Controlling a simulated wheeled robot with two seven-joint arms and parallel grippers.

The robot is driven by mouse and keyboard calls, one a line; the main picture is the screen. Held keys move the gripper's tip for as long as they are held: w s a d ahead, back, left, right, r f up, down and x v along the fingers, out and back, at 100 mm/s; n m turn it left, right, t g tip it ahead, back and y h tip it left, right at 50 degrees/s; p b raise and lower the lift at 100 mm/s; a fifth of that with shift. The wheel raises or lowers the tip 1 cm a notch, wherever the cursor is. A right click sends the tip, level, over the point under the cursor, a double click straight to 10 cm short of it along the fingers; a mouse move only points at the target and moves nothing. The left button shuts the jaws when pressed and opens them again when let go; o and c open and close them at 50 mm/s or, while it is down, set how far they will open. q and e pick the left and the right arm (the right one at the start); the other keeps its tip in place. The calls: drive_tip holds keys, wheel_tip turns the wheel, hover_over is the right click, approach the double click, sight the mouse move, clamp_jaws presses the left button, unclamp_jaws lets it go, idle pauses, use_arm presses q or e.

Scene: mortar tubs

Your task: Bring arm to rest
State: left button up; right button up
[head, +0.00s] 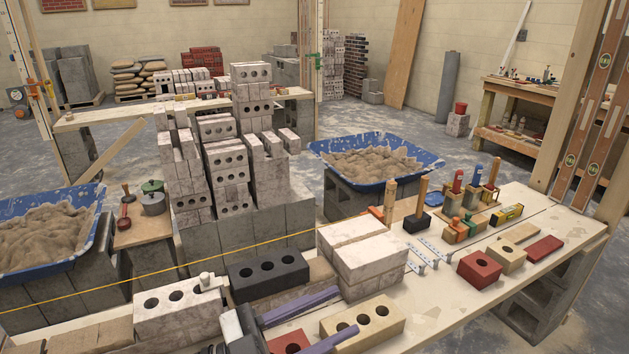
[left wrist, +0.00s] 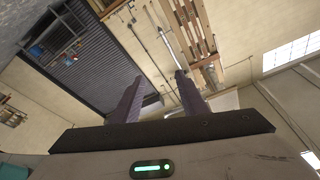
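My left gripper (head: 346,310) comes in low at the bottom middle of the head view, over the near part of the wooden work surface. Its two purple fingers are spread apart, with nothing held between them. In the left wrist view the same gripper (left wrist: 159,78) shows its fingers apart and empty. Behind them are a wall, a dark ribbed shutter and wooden racks, with no brick close to the fingertips. My right gripper is in neither view.
Near my left gripper are a tan holed brick (head: 362,318), a dark holed brick (head: 268,272) and pale stacked blocks (head: 362,255). A yellow string (head: 205,261) crosses in front. Blue mortar tubs stand left (head: 88,215) and behind (head: 430,160). Tools crowd the board's right side.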

use_arm(q)
drive_tip(key=a+f+n+t+y, duration=0.8)
drive_tip(key=a+f+n+y, duration=0.6)
drive_tip(key=f, duration=0.4)
drive_tip(key=s+a+f+n+g+y, duration=0.1)
drive_tip(key=s+a+f+g, duration=0.1)
drive_tip(key=s+f, duration=0.5)
drive_tip(key=s+a+f+n+g+y, duration=0.1)
drive_tip(key=s+f+g, duration=0.3)
drive_tip(key=s+f, duration=0.4)
drive_tip(key=shift+s+a+g+y, duration=0.3)
drive_tip(key=shift+s+a+y, duration=0.3)
drive_tip(key=shift+a, duration=0.15)
